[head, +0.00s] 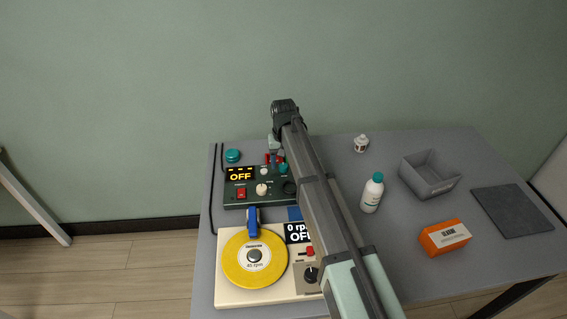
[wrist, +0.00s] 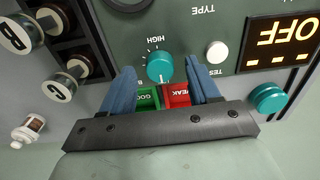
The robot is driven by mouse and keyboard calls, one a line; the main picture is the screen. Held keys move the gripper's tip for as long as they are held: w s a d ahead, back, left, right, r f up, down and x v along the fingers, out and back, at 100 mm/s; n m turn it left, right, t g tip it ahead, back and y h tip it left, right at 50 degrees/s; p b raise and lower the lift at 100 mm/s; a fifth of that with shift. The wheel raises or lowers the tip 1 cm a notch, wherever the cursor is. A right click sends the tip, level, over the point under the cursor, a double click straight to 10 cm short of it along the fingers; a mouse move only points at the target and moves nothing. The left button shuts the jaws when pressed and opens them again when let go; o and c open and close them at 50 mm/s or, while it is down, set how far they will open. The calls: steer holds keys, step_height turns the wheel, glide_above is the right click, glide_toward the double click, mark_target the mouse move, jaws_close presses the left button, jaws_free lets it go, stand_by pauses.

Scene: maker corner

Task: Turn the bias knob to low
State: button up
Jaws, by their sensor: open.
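The tube tester (head: 235,200) is a dark green box with a lit OFF display at the back left of the table. In the wrist view its teal knob (wrist: 160,64) stands under a HIGH label, with scale marks around it. A pale pointer line on the knob faces the picture's bottom. The word bias is not readable. My gripper (wrist: 160,76) is open, its blue fingers on either side of this knob with visible gaps. I cannot tell how far the tips are above the panel. In the head view my gripper (head: 275,160) is over the tester's back, partly hidden by my arm.
Green GOOD (wrist: 147,99) and red WEAK (wrist: 176,95) blocks lie close between the fingers. A white TEST button (wrist: 217,52) and terminal posts (wrist: 77,67) flank the knob. A yellow-disc machine (head: 225,292) stands in front. A bottle (head: 372,193), grey bin (head: 455,187) and orange box (head: 430,242) stand right.

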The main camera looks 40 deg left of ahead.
mark_target(284, 165)
step_height(284, 165, up, 13)
stand_by(0.4)
stand_by(0.5)
